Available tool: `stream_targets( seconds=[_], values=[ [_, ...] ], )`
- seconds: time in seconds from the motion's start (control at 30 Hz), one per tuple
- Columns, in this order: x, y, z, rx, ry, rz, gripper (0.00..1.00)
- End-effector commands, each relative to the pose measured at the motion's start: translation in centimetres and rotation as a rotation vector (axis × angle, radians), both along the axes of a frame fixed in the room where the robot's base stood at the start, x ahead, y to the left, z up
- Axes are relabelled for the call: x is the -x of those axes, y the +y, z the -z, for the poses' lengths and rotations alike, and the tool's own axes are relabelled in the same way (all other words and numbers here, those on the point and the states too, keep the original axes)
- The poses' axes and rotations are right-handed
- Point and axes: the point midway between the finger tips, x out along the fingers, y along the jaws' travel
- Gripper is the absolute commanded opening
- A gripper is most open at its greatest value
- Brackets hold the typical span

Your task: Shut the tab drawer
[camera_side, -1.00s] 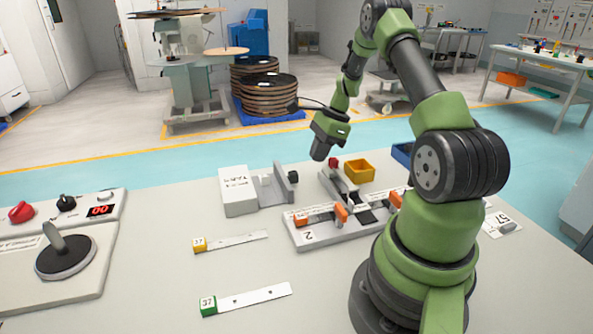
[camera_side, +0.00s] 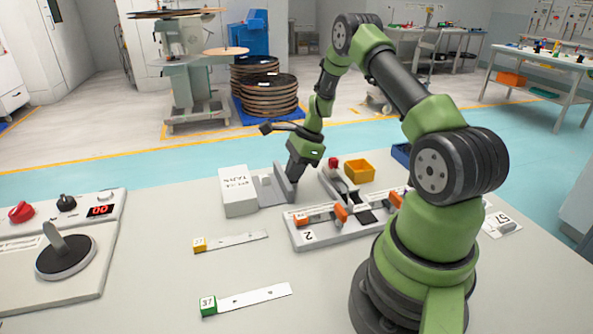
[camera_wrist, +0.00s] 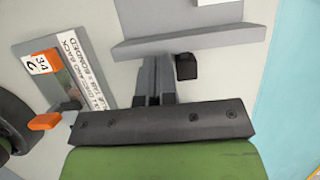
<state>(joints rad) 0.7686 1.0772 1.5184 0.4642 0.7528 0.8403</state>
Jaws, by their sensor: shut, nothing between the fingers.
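The tab drawer is open in the side view. Its grey tray (camera_side: 268,191) sticks out to the right of a white labelled housing (camera_side: 238,193), with an upright front plate (camera_side: 281,184) at its right end. My gripper (camera_side: 292,178) is shut and empty, pointing down just right of that plate. In the wrist view the shut fingers (camera_wrist: 153,78) are at the plate's outer face (camera_wrist: 195,42), beside the black knob (camera_wrist: 187,67). Whether they touch the plate I cannot tell. The knob is hidden behind my gripper in the side view.
A grey fixture (camera_side: 340,229) with orange clamps is right of the drawer, near a yellow bin (camera_side: 359,171). Two tab strips, yellow-ended (camera_side: 235,241) and green-ended (camera_side: 250,299), lie in front. A control panel (camera_side: 60,248) is at left.

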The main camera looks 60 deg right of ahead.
Motion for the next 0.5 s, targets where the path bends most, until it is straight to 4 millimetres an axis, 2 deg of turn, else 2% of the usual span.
stream_targets(
  seconds=[0.3,0.5],
  values=[
    [-4.5,4.5,0.1,0.0,-0.001,-0.006,0.0],
    [-5.2,5.2,0.1,-0.002,0.001,-0.001,0.0]
  ],
)
